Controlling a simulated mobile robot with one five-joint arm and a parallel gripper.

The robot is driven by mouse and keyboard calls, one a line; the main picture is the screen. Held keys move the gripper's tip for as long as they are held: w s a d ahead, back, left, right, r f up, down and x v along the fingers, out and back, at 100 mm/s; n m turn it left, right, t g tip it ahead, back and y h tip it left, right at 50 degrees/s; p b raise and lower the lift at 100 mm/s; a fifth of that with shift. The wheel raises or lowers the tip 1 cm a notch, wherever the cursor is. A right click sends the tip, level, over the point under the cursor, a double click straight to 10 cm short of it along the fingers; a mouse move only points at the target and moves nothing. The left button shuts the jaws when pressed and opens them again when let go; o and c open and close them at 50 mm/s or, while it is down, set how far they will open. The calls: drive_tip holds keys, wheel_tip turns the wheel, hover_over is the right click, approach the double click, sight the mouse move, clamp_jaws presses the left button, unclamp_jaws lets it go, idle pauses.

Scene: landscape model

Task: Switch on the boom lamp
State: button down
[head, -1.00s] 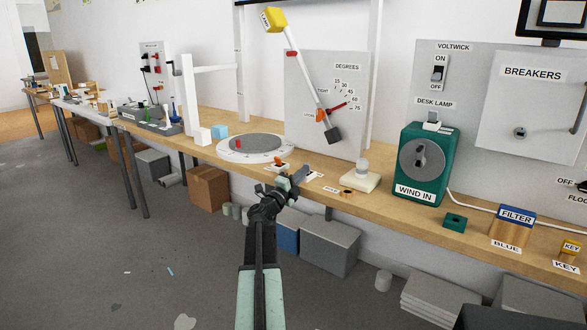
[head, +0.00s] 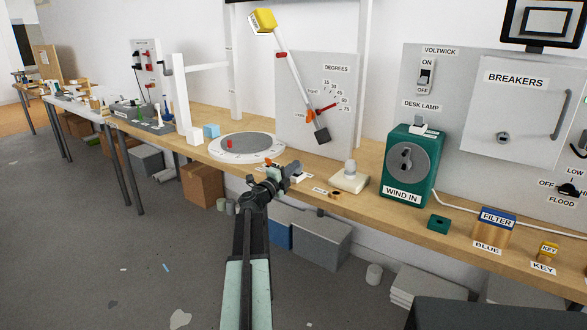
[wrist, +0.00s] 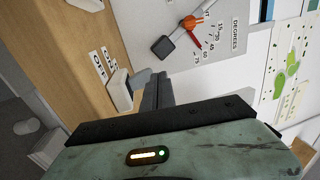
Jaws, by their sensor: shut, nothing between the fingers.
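The boom lamp stands at the back of the bench, with a yellow head (head: 263,21), a white slanted boom (head: 297,84) and a dark block (head: 321,135) at its lower end. An orange pivot and red pointer sit before the DEGREES scale; they also show in the wrist view (wrist: 190,33). My gripper (head: 294,170) is shut and empty, low over the bench front. In the wrist view its dark fingers (wrist: 155,92) are beside a white rocker-like piece (wrist: 120,88) with an OFF label (wrist: 97,66). I cannot tell whether they touch.
A round turntable (head: 240,147) lies left of my gripper. A cream base with a bulb (head: 349,178) and the green WIND IN box (head: 408,165) stand to the right.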

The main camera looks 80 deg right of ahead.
drive_tip(key=w+a+r+p, duration=0.2)
drive_tip(key=a, duration=0.4)
drive_tip(key=w+a+r+p, duration=0.3)
drive_tip(key=a, duration=0.2)
drive_tip(key=shift+a+r+p, duration=0.3)
drive_tip(key=shift+a+r, duration=0.05)
